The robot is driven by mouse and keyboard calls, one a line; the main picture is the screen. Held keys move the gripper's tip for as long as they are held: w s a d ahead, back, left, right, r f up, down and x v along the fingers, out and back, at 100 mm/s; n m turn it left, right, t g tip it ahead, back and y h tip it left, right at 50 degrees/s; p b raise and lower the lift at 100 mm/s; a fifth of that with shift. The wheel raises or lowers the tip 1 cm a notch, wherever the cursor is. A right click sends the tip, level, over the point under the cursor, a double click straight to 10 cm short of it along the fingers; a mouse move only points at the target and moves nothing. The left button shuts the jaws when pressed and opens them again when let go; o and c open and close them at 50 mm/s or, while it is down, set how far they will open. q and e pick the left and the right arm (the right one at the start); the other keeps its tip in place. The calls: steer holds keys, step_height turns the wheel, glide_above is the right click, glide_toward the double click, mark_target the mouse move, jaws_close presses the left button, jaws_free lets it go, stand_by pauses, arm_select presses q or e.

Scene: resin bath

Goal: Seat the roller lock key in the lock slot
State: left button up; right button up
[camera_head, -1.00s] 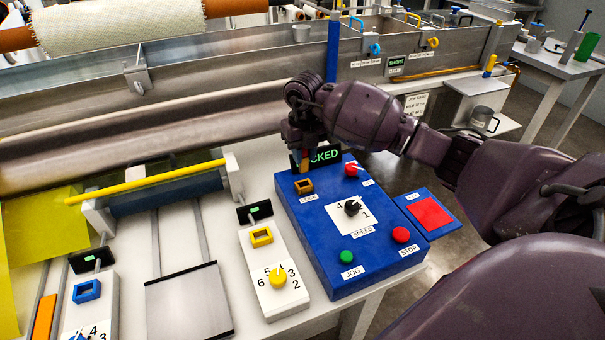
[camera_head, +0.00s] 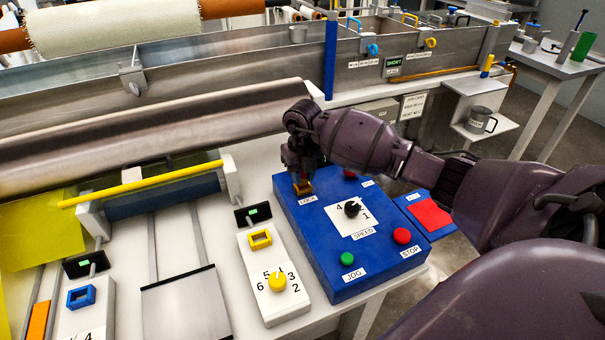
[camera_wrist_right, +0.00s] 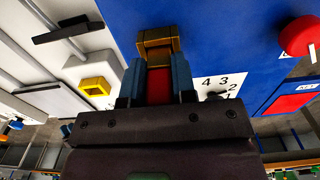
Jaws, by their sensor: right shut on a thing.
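My right gripper (camera_head: 302,178) is over the lock slot (camera_head: 303,188), a small orange-brown frame on the blue control panel, just above the LOCK label. In the right wrist view, the gripper's blue fingers (camera_wrist_right: 157,82) are shut on the red roller lock key (camera_wrist_right: 158,88). The key's far end meets the orange-brown lock slot, which also shows there (camera_wrist_right: 158,45). I cannot tell how deep the key sits, as the gripper covers most of it. My left gripper is not in view.
The blue panel (camera_head: 330,278) carries a black speed knob (camera_head: 352,209), a green jog button (camera_head: 347,258) and a red stop button (camera_head: 402,236). A white panel with a yellow frame (camera_head: 260,239) and yellow knob (camera_head: 277,282) stands to the left. A metal trough lies behind.

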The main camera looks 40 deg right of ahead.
steer(key=o, duration=0.8)
steer(key=shift+f, duration=0.1)
steer(key=shift+c, duration=0.2)
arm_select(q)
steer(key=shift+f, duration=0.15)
arm_select(e)
steer(key=shift+o, duration=0.8)
step_height(320, 180, up, 12)
steer(key=shift+f+p, duration=0.25)
steer(key=shift+p, duration=0.6)
steer(key=shift+r, duration=0.45)
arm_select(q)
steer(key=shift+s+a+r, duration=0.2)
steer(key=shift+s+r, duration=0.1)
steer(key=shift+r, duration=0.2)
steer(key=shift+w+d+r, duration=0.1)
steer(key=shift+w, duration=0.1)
